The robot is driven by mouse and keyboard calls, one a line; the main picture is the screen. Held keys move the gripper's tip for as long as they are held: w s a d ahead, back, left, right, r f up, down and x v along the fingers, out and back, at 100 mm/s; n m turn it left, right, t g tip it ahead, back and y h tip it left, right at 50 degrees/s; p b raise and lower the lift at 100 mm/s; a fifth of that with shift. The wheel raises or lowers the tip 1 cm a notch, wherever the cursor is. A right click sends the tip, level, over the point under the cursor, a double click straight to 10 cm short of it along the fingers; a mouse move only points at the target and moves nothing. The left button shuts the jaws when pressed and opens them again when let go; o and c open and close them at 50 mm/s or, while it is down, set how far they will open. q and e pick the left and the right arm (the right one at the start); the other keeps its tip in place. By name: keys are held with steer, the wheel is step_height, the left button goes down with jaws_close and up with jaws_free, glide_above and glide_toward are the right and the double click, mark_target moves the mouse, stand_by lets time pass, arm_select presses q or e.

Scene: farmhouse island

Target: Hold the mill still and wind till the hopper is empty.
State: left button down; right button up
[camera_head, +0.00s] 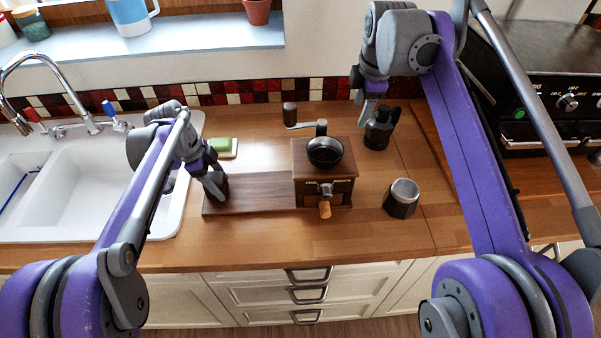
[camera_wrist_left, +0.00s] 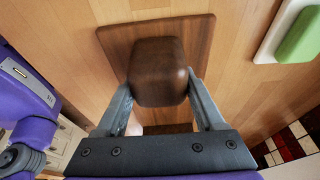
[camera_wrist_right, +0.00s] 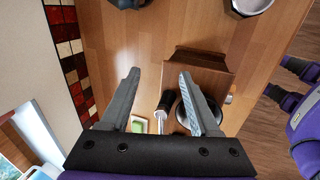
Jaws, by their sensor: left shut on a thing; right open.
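The wooden mill (camera_head: 324,185) stands on a long dark board (camera_head: 265,195) on the counter. Its black hopper (camera_head: 325,152) is on top; its contents are too dark to tell. The knob also shows in the right wrist view (camera_wrist_right: 166,101). My left gripper (camera_head: 216,186) is shut on a brown block (camera_wrist_left: 158,72) at the board's left end. My right gripper (camera_head: 368,108) is open and empty, above the counter, behind and right of the mill.
A dark pot (camera_head: 379,133) stands under and beside my right gripper. A grey cup (camera_head: 402,199) stands right of the mill. A green sponge (camera_head: 221,144) lies in a white dish behind my left gripper.

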step_height(320, 180, up, 6)
steer(key=shift+r, duration=0.2)
stand_by(0.5)
stand_by(0.7)
steer(key=r, duration=0.2)
glide_above(290, 108)
steer(key=s, duration=0.2)
steer(key=shift+x, duration=4.65)
